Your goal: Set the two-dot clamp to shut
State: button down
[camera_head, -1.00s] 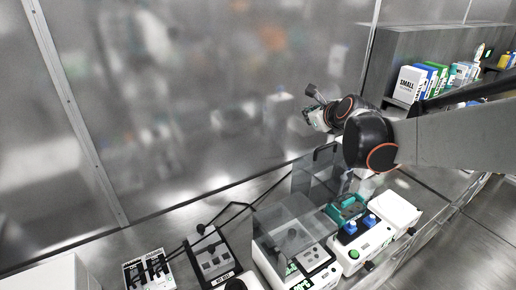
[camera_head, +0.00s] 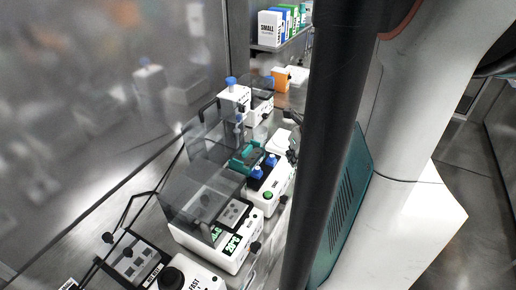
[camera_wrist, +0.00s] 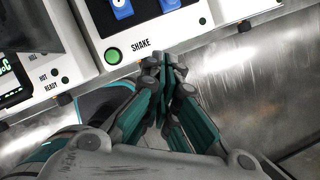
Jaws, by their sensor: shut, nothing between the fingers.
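The white shaker (camera_head: 270,186) has two blue clamps on its top. One blue clamp (camera_head: 256,172) is on the left and the other (camera_head: 271,160) is farther back. In the wrist view the clamps show cut off at the top edge, one at left (camera_wrist: 122,9) and one at right (camera_wrist: 169,4). I cannot make out dots on either. My gripper (camera_wrist: 169,68) is shut and empty, near the shaker's front edge, apart from the clamps. A green button (camera_wrist: 113,56) marked SHAKE is left of the fingers. My gripper is not visible in the head view.
A teal rack (camera_head: 246,158) stands behind the clamps. A white heater (camera_head: 232,240) with a clear lid stands left of the shaker. Bare metal surface (camera_wrist: 262,75) lies right of the gripper in the wrist view.

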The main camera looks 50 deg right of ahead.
jog(key=b, duration=0.4)
send_near(269, 166)
jog(key=s+f, duration=0.4)
jog(key=shift+s+f, duration=0.3)
jog(key=shift+f, duration=0.05)
jog(key=shift+w+d+r, duration=0.1)
jog(key=shift+w+d, duration=0.1)
jog(key=shift+w, duration=0.4)
jog(key=shift+w+d+r, duration=0.1)
jog(key=shift+w+d, duration=0.1)
jog(key=shift+w, duration=0.4)
jog(key=shift+w+d, duration=0.25)
jog(key=shift+w, duration=0.4)
jog(key=shift+w, duration=0.2)
jog(key=shift+w+a+b, duration=0.2)
jog(key=shift+w, duration=0.35)
jog(key=shift+w+a+b, duration=0.15)
jog(key=shift+w+a, duration=0.05)
jog(key=shift+w, duration=0.4)
jog(key=shift+s, duration=0.15)
jog(key=d+v, duration=0.1)
jog(key=v, duration=0.6)
jog(key=shift+a+r, duration=0.35)
jog(key=shift+a, duration=0.1)
